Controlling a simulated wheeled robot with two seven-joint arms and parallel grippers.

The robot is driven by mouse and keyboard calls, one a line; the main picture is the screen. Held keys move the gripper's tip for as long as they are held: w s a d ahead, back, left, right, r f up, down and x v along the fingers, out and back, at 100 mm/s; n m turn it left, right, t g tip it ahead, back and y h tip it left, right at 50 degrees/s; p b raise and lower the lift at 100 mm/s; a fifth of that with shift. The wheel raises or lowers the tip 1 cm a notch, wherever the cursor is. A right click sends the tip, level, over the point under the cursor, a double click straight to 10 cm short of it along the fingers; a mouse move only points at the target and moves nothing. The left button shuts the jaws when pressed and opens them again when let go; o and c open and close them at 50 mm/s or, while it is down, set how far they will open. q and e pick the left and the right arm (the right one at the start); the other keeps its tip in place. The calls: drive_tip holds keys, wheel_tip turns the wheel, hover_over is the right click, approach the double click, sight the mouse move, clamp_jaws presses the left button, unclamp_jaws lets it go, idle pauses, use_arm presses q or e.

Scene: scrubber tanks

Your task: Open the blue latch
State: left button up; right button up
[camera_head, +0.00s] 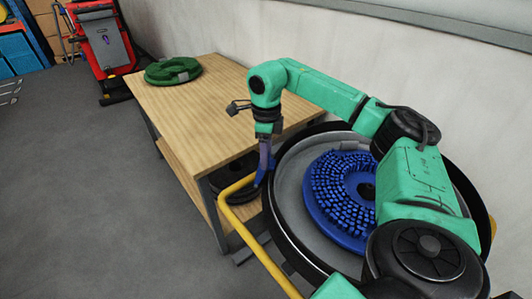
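My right arm comes in from the right, and its gripper (265,160) points down at the left rim of the round black housing. A small dark blue piece (261,178), which may be the blue latch, shows at the fingertips beside the yellow bar. The fingers overlap it in this view, and I cannot tell if they touch it or grip it. The fingers are seen edge-on, so their opening does not show. My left gripper is not in view.
A blue bristle brush (325,190) sits inside the housing (291,228). A yellow bar (262,257) curves along its left side. A wooden table (185,110) with a green pad (173,70) stands behind. A red machine (103,42) is at the back.

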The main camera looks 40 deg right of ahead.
clamp_jaws()
drive_tip(key=shift+w+r, duration=0.1)
drive_tip(key=shift+r, duration=0.05)
idle(1.0)
